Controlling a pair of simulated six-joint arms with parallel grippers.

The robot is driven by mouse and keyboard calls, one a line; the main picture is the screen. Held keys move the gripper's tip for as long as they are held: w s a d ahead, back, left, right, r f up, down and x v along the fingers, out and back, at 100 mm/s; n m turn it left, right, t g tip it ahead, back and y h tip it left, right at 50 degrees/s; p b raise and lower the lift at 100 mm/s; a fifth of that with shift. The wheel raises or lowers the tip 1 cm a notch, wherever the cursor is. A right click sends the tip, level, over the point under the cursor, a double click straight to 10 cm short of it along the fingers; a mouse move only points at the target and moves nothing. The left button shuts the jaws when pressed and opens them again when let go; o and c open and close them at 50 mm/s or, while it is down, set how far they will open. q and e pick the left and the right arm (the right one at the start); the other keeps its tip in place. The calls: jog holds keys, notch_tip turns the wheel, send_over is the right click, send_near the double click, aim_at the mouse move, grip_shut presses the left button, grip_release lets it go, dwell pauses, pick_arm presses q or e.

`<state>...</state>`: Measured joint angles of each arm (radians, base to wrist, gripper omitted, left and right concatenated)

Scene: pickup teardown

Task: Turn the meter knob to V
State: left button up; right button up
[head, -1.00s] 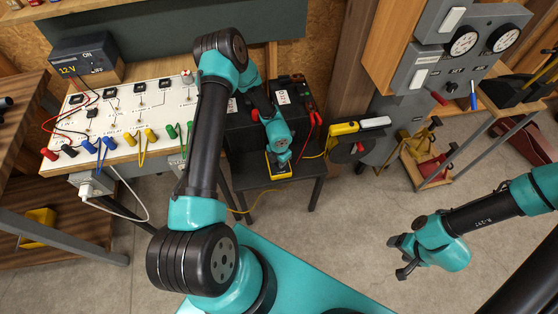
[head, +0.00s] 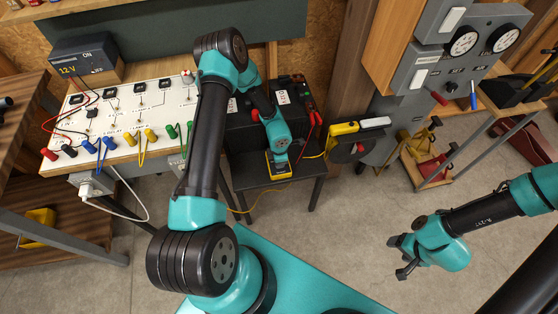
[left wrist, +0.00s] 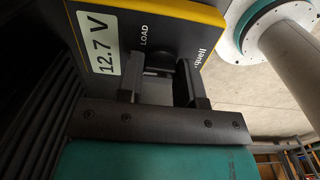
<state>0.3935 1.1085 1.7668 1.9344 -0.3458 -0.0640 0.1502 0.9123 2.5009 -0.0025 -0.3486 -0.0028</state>
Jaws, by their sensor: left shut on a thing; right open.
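The meter (head: 280,170) is a small dark box with a yellow rim on the low black table. In the left wrist view it shows a pale display (left wrist: 92,42) reading "12.7 V" and the word LOAD. My left gripper (left wrist: 160,78) is shut on the meter's dark round knob (left wrist: 158,60); the fingers stand on either side of it. Any pointer or V mark at the knob is hidden or too dark to read. In the head view my left arm covers part of the meter. My right gripper (head: 398,257) is open and empty above the floor at right.
A black battery (head: 240,135) with red and black leads stands behind the meter. A yellow-and-grey tool (head: 345,128) is to its right. A white circuit board (head: 125,115) with coloured leads is at left. The floor at front right is clear.

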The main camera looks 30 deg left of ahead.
pick_arm(q)
jog(key=o, duration=0.9)
jog(key=shift+o, duration=0.2)
jog(key=shift+r, duration=0.15)
notch_tip(320, 180, up, 17)
dwell(0.4)
dwell(0.4)
jog(key=s+f+m+t, duration=0.2)
jog(key=s+f+m, duration=0.3)
jog(key=s+m, duration=0.6)
jog(key=s+d+f+m+g+h, duration=0.1)
jog(key=s+d+f+m+h, duration=0.1)
jog(key=d+m, duration=0.6)
jog(key=s+m+h, duration=0.1)
jog(key=m, duration=0.4)
jog(key=shift+s+m+h, duration=0.3)
jog(key=shift+s+h, duration=0.05)
jog(key=shift+h, duration=0.05)
